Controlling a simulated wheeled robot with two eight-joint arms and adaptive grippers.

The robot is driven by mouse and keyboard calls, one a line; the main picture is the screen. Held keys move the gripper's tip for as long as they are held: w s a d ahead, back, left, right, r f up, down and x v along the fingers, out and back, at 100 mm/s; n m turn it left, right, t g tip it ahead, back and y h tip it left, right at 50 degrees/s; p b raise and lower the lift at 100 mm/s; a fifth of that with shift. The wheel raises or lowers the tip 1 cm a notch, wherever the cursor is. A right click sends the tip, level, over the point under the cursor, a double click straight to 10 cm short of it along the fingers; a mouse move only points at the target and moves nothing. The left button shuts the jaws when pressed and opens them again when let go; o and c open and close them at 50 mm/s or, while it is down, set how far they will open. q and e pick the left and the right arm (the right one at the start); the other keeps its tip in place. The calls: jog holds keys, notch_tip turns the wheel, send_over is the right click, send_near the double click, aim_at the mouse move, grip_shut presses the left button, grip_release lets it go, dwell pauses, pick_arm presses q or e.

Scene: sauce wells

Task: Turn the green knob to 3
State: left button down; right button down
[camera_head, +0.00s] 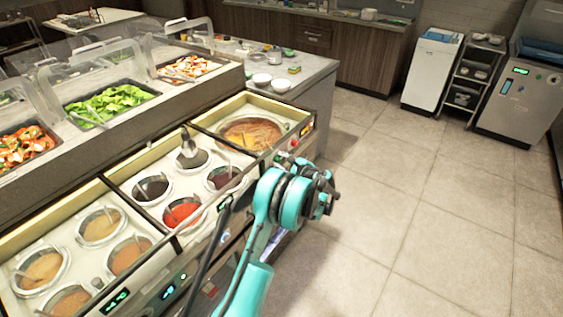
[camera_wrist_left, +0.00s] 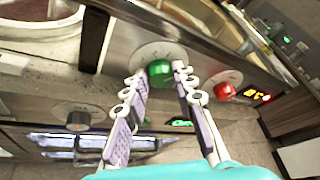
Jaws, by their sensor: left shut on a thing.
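The green knob (camera_wrist_left: 160,70) sits on a pale round dial on the steel front panel (camera_wrist_left: 125,35) in the left wrist view. My left gripper (camera_wrist_left: 157,82) has one finger on each side of the knob and is shut on it. The dial marks are too small to read, so I cannot tell the knob's setting. In the head view my teal left arm (camera_head: 262,215) reaches the counter front and the green knob cannot be made out. My right gripper is not in view.
A red knob (camera_wrist_left: 225,91) sits right of the green one, beside a lit display (camera_wrist_left: 262,97). A dark knob (camera_wrist_left: 78,117) is lower left. Sauce wells, including an orange-brown one (camera_head: 252,133), line the counter top. The tiled floor (camera_head: 390,190) at right is clear.

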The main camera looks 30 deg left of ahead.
pick_arm(q)
jog(key=n+b, duration=0.1)
jog(key=n+t+b, duration=0.1)
jog(key=shift+s+f+n+y, duration=0.1)
jog(key=shift+f+n+y, duration=0.2)
jog(key=shift+n+y, duration=0.1)
jog(key=shift+n+t+y, duration=0.5)
jog(key=shift+n+t, duration=0.3)
jog(key=shift+n, duration=0.7)
jog(key=shift+f, duration=0.1)
jog(key=c, duration=1.2)
grip_release()
